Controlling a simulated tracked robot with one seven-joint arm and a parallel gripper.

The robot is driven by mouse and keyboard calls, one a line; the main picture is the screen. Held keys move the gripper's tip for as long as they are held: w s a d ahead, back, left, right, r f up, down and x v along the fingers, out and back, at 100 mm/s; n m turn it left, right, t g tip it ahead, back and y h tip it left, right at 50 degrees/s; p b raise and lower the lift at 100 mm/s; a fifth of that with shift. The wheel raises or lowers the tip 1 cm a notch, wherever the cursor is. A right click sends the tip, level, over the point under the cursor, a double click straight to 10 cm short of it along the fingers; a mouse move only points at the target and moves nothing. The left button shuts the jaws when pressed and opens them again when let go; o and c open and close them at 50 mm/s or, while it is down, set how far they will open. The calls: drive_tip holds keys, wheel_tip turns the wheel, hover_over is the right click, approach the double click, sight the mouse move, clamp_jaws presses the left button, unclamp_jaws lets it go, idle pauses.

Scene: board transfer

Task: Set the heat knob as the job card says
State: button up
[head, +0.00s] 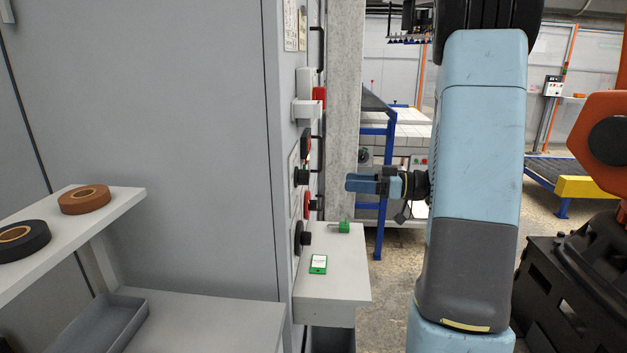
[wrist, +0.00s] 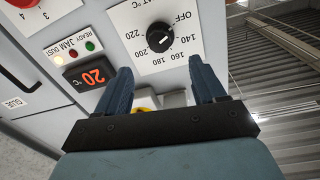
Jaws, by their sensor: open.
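The heat knob (wrist: 159,37) is black, on a white dial plate marked OFF and 140 to 220 °C, which appears rotated in the wrist view. It has a short white mark; its exact setting is hard to tell. My gripper (wrist: 162,78) is open, its two blue fingers on either side below the knob, with nothing between them. In the head view my gripper (head: 348,183) is apart from the panel, to its right. No job card is readable; small sheets (head: 290,25) hang on the cabinet, text too small.
A red knob (wrist: 20,3) is at the corner. A side shelf (head: 335,275) holds a white-and-green object (head: 318,264) and a green piece (head: 344,227). Tape rolls (head: 84,200) lie left.

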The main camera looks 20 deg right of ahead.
sight(303, 177)
drive_tip(key=x, duration=1.2)
drive_tip(key=shift+a, duration=0.1)
